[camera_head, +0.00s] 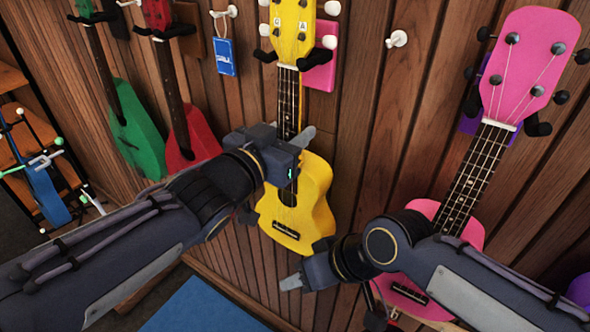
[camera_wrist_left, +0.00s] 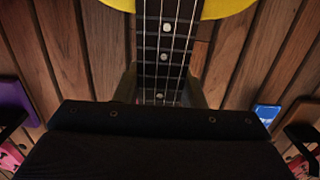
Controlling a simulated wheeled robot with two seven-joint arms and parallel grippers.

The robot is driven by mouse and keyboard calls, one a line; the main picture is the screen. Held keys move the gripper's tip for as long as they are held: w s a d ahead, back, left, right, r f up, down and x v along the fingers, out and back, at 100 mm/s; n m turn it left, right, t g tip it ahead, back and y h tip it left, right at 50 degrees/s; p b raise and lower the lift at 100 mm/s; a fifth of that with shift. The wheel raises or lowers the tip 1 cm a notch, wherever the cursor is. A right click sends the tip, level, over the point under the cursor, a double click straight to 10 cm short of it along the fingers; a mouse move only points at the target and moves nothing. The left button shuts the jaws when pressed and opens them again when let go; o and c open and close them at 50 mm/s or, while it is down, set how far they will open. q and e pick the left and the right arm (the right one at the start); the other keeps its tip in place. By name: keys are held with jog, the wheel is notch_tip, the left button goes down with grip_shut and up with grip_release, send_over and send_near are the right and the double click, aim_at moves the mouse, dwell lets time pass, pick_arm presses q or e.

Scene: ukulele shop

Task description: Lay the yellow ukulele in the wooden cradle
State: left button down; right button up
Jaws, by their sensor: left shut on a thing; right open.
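The yellow ukulele (camera_head: 308,190) hangs upright against the plank wall, its headstock between two dark hanger prongs on a pink plate. My left gripper (camera_head: 298,138) is shut on its neck, just above the body. In the left wrist view the fingers (camera_wrist_left: 160,88) lie on both sides of the fretted neck (camera_wrist_left: 165,45), and part of the yellow body (camera_wrist_left: 215,8) shows at the top. My right gripper (camera_head: 290,283) is open and empty, below the yellow body and apart from it. I cannot make out the wooden cradle in either view.
A pink ukulele (camera_head: 470,180) hangs close on the right, partly behind my right arm. Red (camera_head: 200,135) and green (camera_head: 135,130) ukuleles hang on the left. A blue tag (camera_head: 226,57) and an empty white peg (camera_head: 397,39) are on the wall. A blue surface (camera_head: 200,308) lies below.

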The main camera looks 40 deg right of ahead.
aim_at(286, 122)
pick_arm(q)
jog(key=shift+r, duration=0.25)
jog(key=shift+r+p, duration=1.1)
jog(key=shift+r, duration=0.15)
jog(key=shift+b+v, duration=0.3)
jog(key=shift+v, duration=2.25)
jog(key=shift+f, duration=0.2)
